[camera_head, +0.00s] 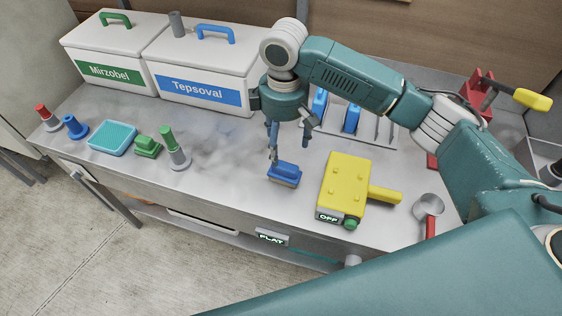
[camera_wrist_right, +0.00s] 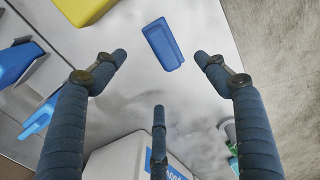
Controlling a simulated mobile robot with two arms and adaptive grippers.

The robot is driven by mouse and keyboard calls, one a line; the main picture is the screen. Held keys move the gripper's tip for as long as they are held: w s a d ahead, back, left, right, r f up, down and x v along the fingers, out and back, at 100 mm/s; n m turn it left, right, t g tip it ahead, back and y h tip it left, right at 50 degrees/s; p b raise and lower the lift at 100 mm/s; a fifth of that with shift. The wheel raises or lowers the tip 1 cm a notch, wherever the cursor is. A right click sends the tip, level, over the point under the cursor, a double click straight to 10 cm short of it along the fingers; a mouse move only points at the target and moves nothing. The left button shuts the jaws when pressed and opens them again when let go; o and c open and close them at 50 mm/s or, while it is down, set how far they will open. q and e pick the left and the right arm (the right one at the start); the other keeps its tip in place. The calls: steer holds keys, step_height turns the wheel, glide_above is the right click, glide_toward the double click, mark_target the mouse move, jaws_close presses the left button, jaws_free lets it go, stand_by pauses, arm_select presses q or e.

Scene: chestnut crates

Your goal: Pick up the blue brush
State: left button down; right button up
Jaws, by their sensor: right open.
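The blue brush (camera_head: 285,173) lies on the grey metal table (camera_head: 230,205) near its front edge, left of a yellow box with a handle. In the right wrist view the brush (camera_wrist_right: 163,45) shows as a blue block just beyond the fingertips. My right gripper (camera_head: 289,148) is above and just behind the brush, fingers pointing down. In the wrist view its three fingers (camera_wrist_right: 160,72) are spread with nothing between them. I see no clear contact with the brush. My left gripper is not in view.
The yellow box (camera_head: 345,180) stands right of the brush, a metal ladle (camera_head: 428,206) further right. A rack with blue-handled items (camera_head: 352,118) is behind. A green brush (camera_head: 147,147) and teal tray (camera_head: 112,138) lie left. White crates (camera_head: 205,60) stand at the back.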

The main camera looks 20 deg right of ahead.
mark_target(285, 162)
steer(key=f, duration=0.1)
steer(key=s+f, duration=0.1)
steer(key=f, duration=0.1)
steer(key=shift+f+p, duration=0.3)
steer(key=shift+p, duration=0.05)
step_height(285, 162, down, 4)
steer(key=shift+w+d+f+p, duration=0.1)
steer(key=shift+f+p, duration=0.15)
steer(key=shift+p, duration=0.65)
steer(key=shift+f, duration=0.4)
steer(key=shift+c, duration=0.7)
steer(key=c, duration=0.8)
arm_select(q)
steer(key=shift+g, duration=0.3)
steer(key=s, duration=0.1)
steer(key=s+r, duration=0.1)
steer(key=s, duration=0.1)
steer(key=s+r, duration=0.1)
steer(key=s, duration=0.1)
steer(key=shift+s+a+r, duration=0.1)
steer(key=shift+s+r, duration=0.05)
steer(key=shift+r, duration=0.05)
arm_select(e)
steer(key=c, duration=0.4)
